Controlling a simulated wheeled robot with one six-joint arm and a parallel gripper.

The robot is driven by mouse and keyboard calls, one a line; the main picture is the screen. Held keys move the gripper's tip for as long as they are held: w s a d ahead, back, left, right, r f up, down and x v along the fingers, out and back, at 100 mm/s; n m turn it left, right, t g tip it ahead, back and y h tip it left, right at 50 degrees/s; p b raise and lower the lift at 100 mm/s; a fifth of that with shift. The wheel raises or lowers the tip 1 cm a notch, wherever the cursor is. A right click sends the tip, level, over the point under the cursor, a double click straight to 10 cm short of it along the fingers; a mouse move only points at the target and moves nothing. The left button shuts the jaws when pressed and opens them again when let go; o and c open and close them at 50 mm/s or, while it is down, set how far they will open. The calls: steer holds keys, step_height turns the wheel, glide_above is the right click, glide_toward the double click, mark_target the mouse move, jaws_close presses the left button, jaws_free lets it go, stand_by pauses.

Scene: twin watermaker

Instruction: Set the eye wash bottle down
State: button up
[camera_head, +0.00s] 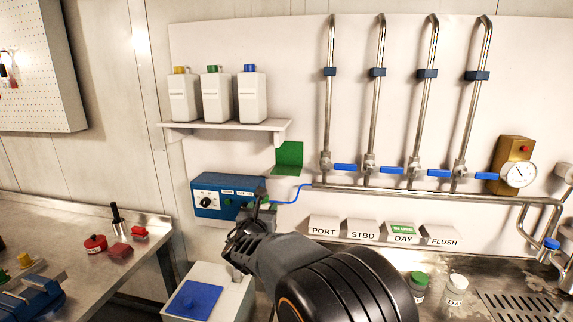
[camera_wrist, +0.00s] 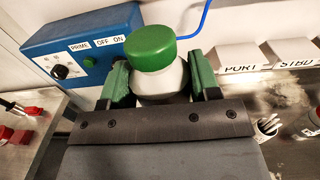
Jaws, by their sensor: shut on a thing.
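The eye wash bottle is a white bottle with a green cap (camera_wrist: 150,48). In the wrist view it stands between the green fingers of my gripper (camera_wrist: 160,85), which is shut on it around the white body. The bottle's lower part is hidden by the gripper. In the head view my gripper (camera_head: 260,203) is in front of the right end of the blue control box (camera_head: 222,194), and my arm hides most of the bottle.
A shelf (camera_head: 225,125) holds three white bottles with yellow, green and blue caps. A white box with a blue pad (camera_head: 195,299) stands below. The left bench (camera_head: 120,268) holds red items.

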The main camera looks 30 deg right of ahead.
steer(key=s+d+r+p, duration=0.1)
steer(key=d+r, duration=0.1)
steer(key=r, duration=0.4)
steer(key=s+d+r+p, duration=0.1)
steer(key=d+r, duration=0.2)
steer(key=r, duration=0.3)
steer(key=shift+h, duration=0.3)
steer(key=shift+f+p+x, duration=0.15)
steer(key=shift+p+x, duration=1.5)
steer(key=shift+x, duration=2.7)
steer(key=shift+f+p+x, duration=0.15)
steer(key=shift+p+x, duration=1.45)
steer(key=shift+x, duration=2.7)
steer(key=shift+f, duration=0.1)
steer(key=shift+a, duration=0.1)
steer(key=shift+f, duration=0.3)
steer(key=o, duration=1.1)
